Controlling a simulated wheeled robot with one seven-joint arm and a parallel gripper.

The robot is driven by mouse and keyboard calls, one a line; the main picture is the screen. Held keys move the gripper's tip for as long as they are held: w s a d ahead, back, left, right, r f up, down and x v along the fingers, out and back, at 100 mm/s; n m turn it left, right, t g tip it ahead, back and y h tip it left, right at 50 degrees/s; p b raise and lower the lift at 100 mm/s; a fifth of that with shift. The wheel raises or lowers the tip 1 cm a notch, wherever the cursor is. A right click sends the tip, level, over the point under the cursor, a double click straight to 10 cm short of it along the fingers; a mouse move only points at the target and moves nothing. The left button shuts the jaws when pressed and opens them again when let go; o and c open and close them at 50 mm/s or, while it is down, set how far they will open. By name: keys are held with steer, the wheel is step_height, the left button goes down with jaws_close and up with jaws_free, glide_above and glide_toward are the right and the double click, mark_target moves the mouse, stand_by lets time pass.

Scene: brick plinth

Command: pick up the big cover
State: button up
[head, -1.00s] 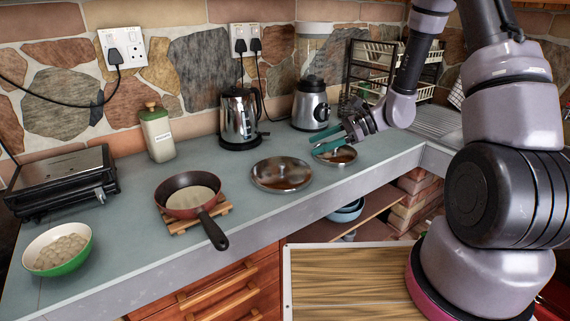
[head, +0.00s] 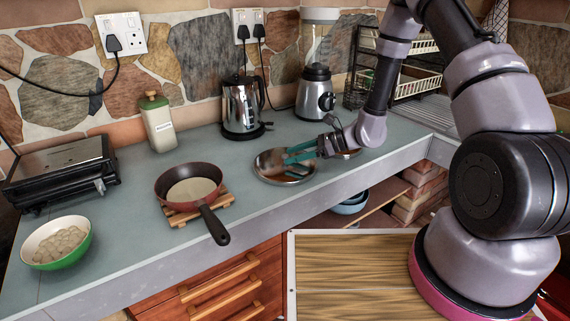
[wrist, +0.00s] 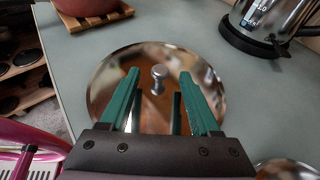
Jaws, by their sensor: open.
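The big cover (head: 268,164) is a round, shiny metal lid lying on the grey counter, right of the red pan. In the wrist view the big cover (wrist: 104,88) shows its small metal knob (wrist: 158,78) standing up at its middle. My gripper (head: 287,164) has teal fingers and is over the cover from the right. In the wrist view my gripper (wrist: 160,88) is open and empty, with the knob seen between its fingertips. Whether the fingers touch the cover cannot be told. A smaller cover (head: 347,153) lies to the right, mostly hidden by my arm; its edge shows in the wrist view (wrist: 288,170).
A red pan (head: 188,189) on a wooden trivet stands left of the cover. A kettle (head: 241,108) and a blender (head: 315,95) stand behind. A green bowl (head: 58,243), a bottle (head: 158,122) and a grill (head: 62,171) are farther left.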

steer(key=shift+x, duration=0.85)
steer(key=shift+r, duration=0.1)
jaws_close()
steer(key=shift+r, duration=0.1)
